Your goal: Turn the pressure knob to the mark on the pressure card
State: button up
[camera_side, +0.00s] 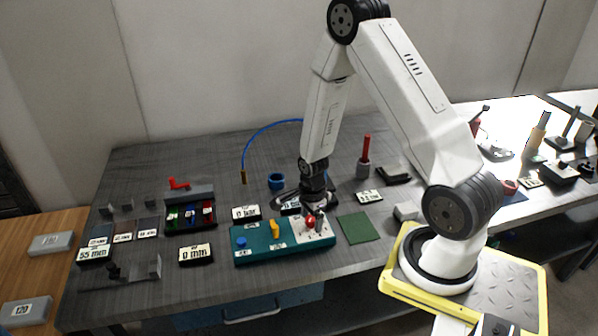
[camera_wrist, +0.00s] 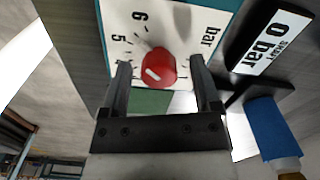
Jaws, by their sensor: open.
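The red pressure knob (camera_side: 310,223) sits on the white dial plate at the right end of the teal panel (camera_side: 285,256). In the wrist view the knob (camera_wrist: 158,68) shows a white pointer line, and the dial (camera_wrist: 185,22) reads 5, 6 and "bar"; other numbers are hidden. My gripper (camera_wrist: 163,85) is open, its two fingers on either side of the knob, with gaps between. In the side view my gripper (camera_side: 315,205) is just above the knob.
The panel also holds a blue knob (camera_side: 241,243) and a yellow lever (camera_side: 274,229). A green mat (camera_side: 359,228) lies to its right. A red-handled tool (camera_side: 365,155) stands behind.

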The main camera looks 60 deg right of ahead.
aim_at(309, 220)
jog(key=shift+r, duration=0.15)
jog(key=shift+r, duration=3.75)
jog(key=shift+a+r, duration=0.1)
jog(key=shift+w+a+r+n, duration=0.1)
jog(key=shift+a+r+n, duration=0.3)
jog(key=shift+n, duration=0.4)
jog(key=s+a+r+n+t, duration=0.1)
jog(key=a+r+n, duration=0.3)
jog(key=n, duration=0.7)
jog(key=s+a+r+n+t, duration=0.1)
jog(key=a+r+n, duration=0.3)
jog(key=a+n, duration=0.4)
jog(key=s+n, duration=0.1)
jog(key=n, duration=0.2)
jog(key=shift+a+r+t, duration=0.15)
jog(key=shift+r+t, duration=0.05)
jog(key=shift+t, duration=0.1)
